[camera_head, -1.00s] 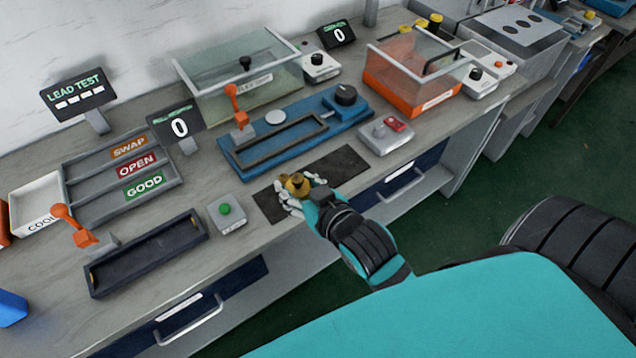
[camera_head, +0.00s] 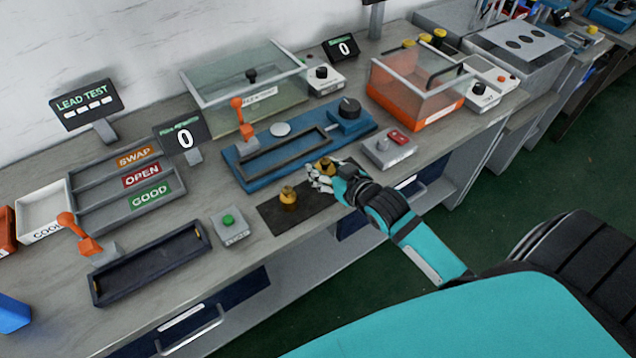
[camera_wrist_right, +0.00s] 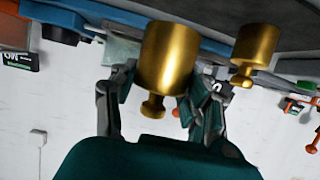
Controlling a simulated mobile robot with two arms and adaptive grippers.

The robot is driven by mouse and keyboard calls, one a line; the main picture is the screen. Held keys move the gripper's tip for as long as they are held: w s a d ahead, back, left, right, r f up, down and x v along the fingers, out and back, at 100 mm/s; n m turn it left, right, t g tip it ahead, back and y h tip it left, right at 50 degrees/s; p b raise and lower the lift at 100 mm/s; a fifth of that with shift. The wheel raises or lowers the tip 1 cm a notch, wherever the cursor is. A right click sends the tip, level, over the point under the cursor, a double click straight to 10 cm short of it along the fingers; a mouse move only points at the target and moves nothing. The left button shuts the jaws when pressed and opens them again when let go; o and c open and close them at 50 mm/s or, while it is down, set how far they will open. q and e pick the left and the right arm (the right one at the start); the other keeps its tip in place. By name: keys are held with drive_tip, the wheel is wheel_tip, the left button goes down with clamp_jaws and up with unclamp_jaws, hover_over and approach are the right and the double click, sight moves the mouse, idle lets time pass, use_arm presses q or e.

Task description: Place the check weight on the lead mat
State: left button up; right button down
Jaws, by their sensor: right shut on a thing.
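The dark flat mat (camera_head: 300,213) lies near the bench's front edge. One brass knobbed weight (camera_head: 288,198) stands upright on its left part; it also shows in the right wrist view (camera_wrist_right: 257,50), beside the held one. My right gripper (camera_head: 318,178) is shut on a second brass weight (camera_head: 325,167) at the mat's right end. In the right wrist view this held weight (camera_wrist_right: 168,60) sits between the fingers (camera_wrist_right: 155,100). I cannot tell whether its base touches the mat. My left gripper is not in view.
A blue fixture (camera_head: 240,172) with an orange lever is just behind the mat. A grey box with a red button (camera_head: 390,148) stands right of it, a green-button box (camera_head: 230,228) left. A dark tray (camera_head: 150,265) lies further left.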

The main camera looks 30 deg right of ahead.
sight(326, 173)
drive_tip(key=shift+w+d+r, duration=0.15)
drive_tip(key=shift+w+d, duration=0.35)
drive_tip(key=shift+w, duration=0.05)
drive_tip(key=shift+f, duration=1.75)
drive_tip(key=shift+f, duration=0.1)
drive_tip(key=c, duration=0.6)
unclamp_jaws()
drive_tip(key=shift+s+f, duration=0.15)
drive_tip(key=v, duration=1.2)
drive_tip(key=shift+a, duration=0.1)
